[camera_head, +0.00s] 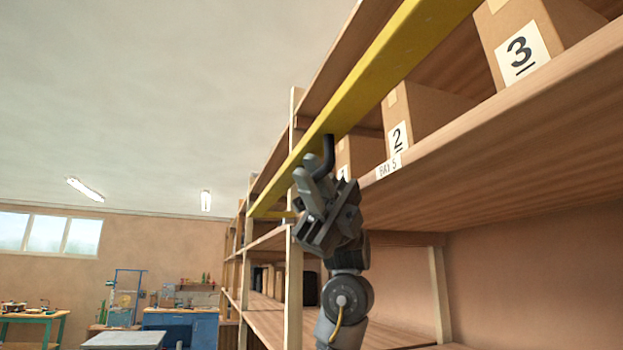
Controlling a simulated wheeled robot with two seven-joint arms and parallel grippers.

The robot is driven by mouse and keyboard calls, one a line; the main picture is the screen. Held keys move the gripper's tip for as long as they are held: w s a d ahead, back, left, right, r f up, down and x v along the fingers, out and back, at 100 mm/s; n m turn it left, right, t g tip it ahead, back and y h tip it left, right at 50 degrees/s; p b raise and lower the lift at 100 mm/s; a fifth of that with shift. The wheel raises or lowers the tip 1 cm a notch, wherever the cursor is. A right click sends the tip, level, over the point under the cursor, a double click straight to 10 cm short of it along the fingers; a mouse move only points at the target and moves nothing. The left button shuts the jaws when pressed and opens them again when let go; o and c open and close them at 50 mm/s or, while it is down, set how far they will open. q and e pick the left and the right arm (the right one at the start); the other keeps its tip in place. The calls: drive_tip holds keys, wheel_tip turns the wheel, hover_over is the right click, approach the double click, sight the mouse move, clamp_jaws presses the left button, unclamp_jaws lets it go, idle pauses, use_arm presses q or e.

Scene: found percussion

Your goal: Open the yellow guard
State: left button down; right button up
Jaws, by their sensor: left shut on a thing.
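The yellow guard (375,80) is a long bar running across the front of the upper shelf, from the top right down to the left. A dark bent handle (328,150) hangs from its underside. My left gripper (310,178) is raised at this handle, with its grey fingers shut on it. The fingers hide part of the handle. My right gripper is not in view.
Cardboard boxes marked 3 (520,50), 2 (398,137) and 1 stand on the wooden shelf (500,150) behind the guard. A "BAY 5" label (388,167) is on the shelf edge. A wooden upright (294,270) stands just left of my arm. Workbenches are far left.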

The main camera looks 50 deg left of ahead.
use_arm(q)
drive_tip(key=c, duration=1.8)
unclamp_jaws()
drive_tip(key=shift+o, duration=0.2)
drive_tip(key=p+v, duration=0.2)
drive_tip(key=v, duration=0.5)
drive_tip(key=shift+w+a, duration=0.15)
drive_tip(key=shift+w, duration=0.1)
drive_tip(key=shift+s, duration=0.15)
